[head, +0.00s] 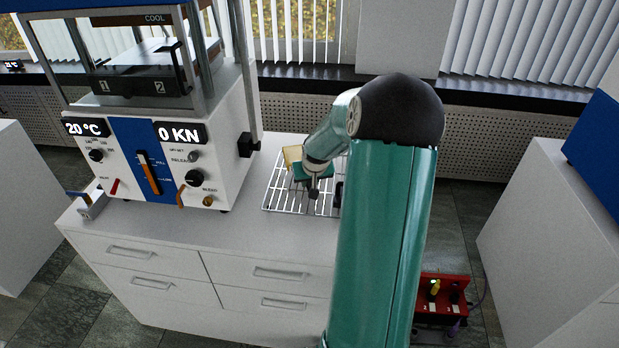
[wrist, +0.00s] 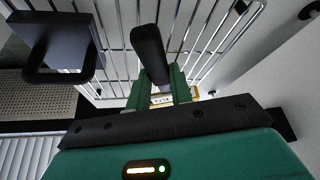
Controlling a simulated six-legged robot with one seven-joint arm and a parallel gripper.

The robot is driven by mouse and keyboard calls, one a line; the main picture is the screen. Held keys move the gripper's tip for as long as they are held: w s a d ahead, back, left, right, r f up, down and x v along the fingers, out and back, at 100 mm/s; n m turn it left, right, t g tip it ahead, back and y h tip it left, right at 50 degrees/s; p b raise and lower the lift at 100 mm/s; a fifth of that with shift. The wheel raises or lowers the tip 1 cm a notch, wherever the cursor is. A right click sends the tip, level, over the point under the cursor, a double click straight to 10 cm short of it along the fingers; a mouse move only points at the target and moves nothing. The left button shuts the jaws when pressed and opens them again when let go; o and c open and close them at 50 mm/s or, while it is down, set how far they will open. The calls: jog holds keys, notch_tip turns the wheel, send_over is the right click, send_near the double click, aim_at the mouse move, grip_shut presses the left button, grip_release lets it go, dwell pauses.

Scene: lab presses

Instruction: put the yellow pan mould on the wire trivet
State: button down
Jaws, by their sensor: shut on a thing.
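The yellow pan mould (head: 292,157) shows as a small yellow patch behind my gripper in the head view, over the back left part of the wire trivet (head: 275,197). In the wrist view only yellow slivers (wrist: 207,92) show past the green fingers. My gripper (wrist: 160,92) is shut on the mould, whose grasped part is mostly hidden. The trivet's bars (wrist: 205,25) fill the wrist view's upper part. I cannot tell whether the mould touches them.
A dark block with a loop handle (wrist: 62,42) is at the trivet in the wrist view. The press (head: 165,150) stands left of the trivet on the white bench (head: 240,225). A red box (head: 440,292) is on the floor at right.

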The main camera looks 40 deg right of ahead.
aim_at(310, 201)
jog(key=shift+f, duration=2.55)
jog(key=c, duration=1.2)
grip_release()
jog(key=shift+o, duration=0.2)
jog(key=shift+f, duration=0.1)
jog(key=v, duration=1.4)
jog(key=shift+w, duration=0.1)
